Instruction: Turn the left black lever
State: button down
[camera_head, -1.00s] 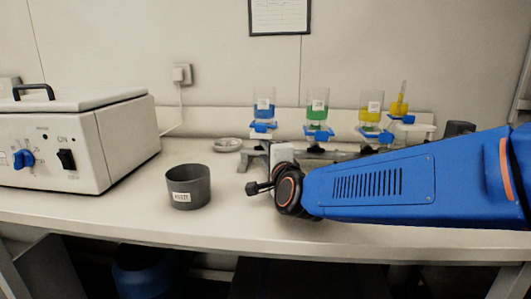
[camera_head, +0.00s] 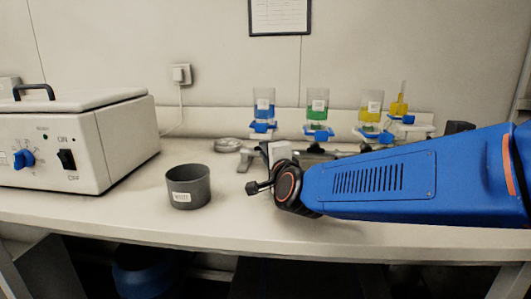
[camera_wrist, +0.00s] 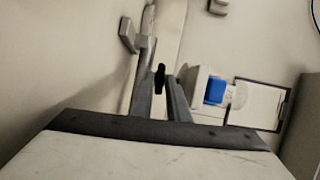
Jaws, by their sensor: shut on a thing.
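In the wrist view, a small black lever (camera_wrist: 159,77) stands between the tips of my gripper (camera_wrist: 160,88), which is shut on it. In the head view, the arm hides the lever and my fingers. A metal manifold (camera_head: 312,152) lies on the bench behind my arm. It bears cups with blue liquid (camera_head: 264,106), green liquid (camera_head: 317,108) and yellow liquid (camera_head: 371,108), each above a blue clamp. Part of the metal bar (camera_wrist: 147,50) also shows in the wrist view.
A dark grey labelled cup (camera_head: 188,187) stands on the bench left of my wrist. A white device (camera_head: 75,140) with a blue knob and black switch fills the left end. A flask with yellow liquid (camera_head: 399,106) stands at the right. The front bench strip is clear.

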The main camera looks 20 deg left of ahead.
jog(key=shift+r+n+g+h, duration=0.2)
jog(key=shift+n+g+h, duration=0.35)
jog(key=shift+n, duration=1.05)
jog(key=shift+a+r+n+h, duration=0.1)
jog(key=shift+n+h, duration=0.45)
jog(key=shift+n, duration=0.35)
jog(key=shift+a+r+n+h, duration=0.1)
jog(key=shift+n+h, duration=0.4)
jog(key=shift+n, duration=0.4)
jog(key=n+h, duration=0.1)
jog(key=n, duration=0.1)
jog(key=shift+a+r+n+h, duration=0.1)
jog(key=shift+a+n+h, duration=0.05)
jog(key=shift+n+h, duration=0.25)
jog(key=shift+s+a+n+h, duration=0.1)
jog(key=shift+a+n+h, duration=0.1)
jog(key=shift+n+h, duration=1.1)
jog(key=shift+r+n, duration=0.1)
jog(key=shift+n, duration=0.2)
jog(key=c, duration=1.8)
grip_release()
jog(key=shift+s, duration=0.1)
